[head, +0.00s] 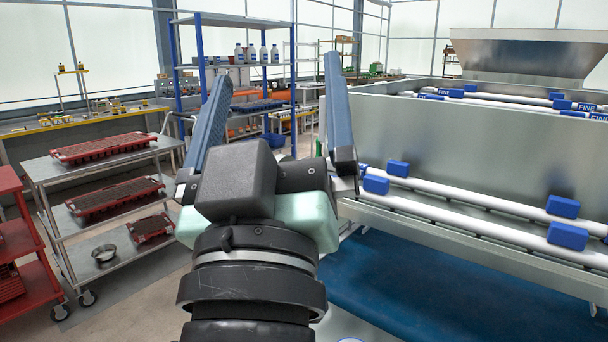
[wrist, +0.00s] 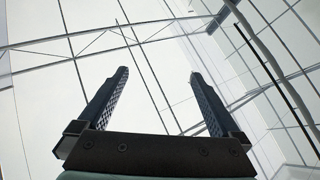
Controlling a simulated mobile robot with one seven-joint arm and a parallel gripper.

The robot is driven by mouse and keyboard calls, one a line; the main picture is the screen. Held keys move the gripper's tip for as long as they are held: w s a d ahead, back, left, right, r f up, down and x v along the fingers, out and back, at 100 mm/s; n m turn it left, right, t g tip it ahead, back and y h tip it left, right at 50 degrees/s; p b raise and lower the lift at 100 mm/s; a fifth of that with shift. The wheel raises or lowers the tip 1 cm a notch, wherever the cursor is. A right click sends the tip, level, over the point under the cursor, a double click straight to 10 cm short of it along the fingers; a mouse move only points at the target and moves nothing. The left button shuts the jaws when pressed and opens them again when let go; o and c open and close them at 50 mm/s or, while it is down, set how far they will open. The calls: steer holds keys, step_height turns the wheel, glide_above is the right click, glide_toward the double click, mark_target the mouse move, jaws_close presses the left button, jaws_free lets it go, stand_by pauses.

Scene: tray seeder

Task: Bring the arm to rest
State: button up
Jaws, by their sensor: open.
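My gripper (head: 277,105) is raised in the middle of the head view, its two blue-grey fingers spread wide apart with nothing between them. It is open and empty. In the wrist view my gripper (wrist: 158,88) points up toward the pale glazed roof and walls, and no object is near the fingers. My arm's wrist fills the lower middle of the head view and hides part of the floor behind it.
The metal seeder (head: 450,130) with white rails and blue clamps stands close on the right, above a dark blue belt (head: 430,290). A steel cart (head: 50,172) with red trays (head: 105,147) stands left. A blue shelf (head: 235,20) with bottles is behind.

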steer(key=s+d+r+m+t, duration=0.2)
steer(key=s+d+r+m, duration=0.1)
steer(key=s+r, duration=0.2)
step_height(320, 180, up, 19)
steer(key=p, duration=1.8)
steer(key=shift+s+a+f, duration=0.15)
steer(key=shift+a, duration=0.25)
